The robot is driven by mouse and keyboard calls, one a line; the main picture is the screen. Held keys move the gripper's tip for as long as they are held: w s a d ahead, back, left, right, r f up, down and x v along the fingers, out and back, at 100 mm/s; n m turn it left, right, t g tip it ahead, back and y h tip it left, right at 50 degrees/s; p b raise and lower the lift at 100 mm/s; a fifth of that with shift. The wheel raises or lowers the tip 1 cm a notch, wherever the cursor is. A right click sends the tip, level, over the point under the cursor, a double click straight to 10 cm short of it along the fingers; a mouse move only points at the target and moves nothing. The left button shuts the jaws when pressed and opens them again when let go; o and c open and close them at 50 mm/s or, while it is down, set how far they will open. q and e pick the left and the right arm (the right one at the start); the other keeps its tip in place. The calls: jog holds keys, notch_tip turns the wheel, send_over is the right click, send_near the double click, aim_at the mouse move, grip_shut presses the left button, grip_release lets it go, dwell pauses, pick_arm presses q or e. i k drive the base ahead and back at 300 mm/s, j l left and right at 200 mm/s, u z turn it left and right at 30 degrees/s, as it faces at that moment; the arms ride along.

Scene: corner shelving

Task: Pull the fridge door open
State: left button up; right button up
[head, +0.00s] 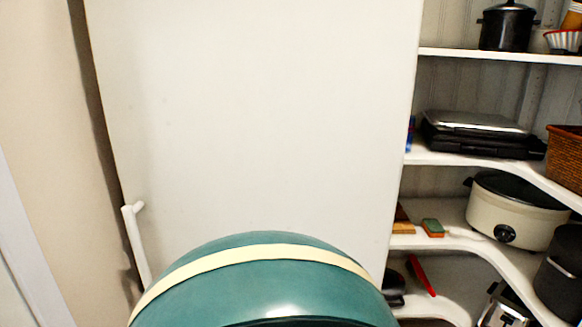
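The fridge door (250,110) is a large, plain off-white panel filling the middle of the head view. It looks shut. Its white handle (135,245) is a vertical bar at the lower left of the panel, and its lower end runs down out of clear sight. A teal rounded part of my own body with a cream band covers the bottom middle and hides the lower door. Neither of my grippers is in the picture.
Corner shelves (490,55) stand right of the fridge, holding a black pot (507,27), a black grill (480,135), a cream slow cooker (512,212) and a wicker basket (566,157). A beige wall (40,110) stands close on the left.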

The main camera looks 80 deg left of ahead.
aim_at(224, 118)
jog(key=u, duration=2.85)
jog(key=k, duration=0.45)
jog(key=i, duration=0.45)
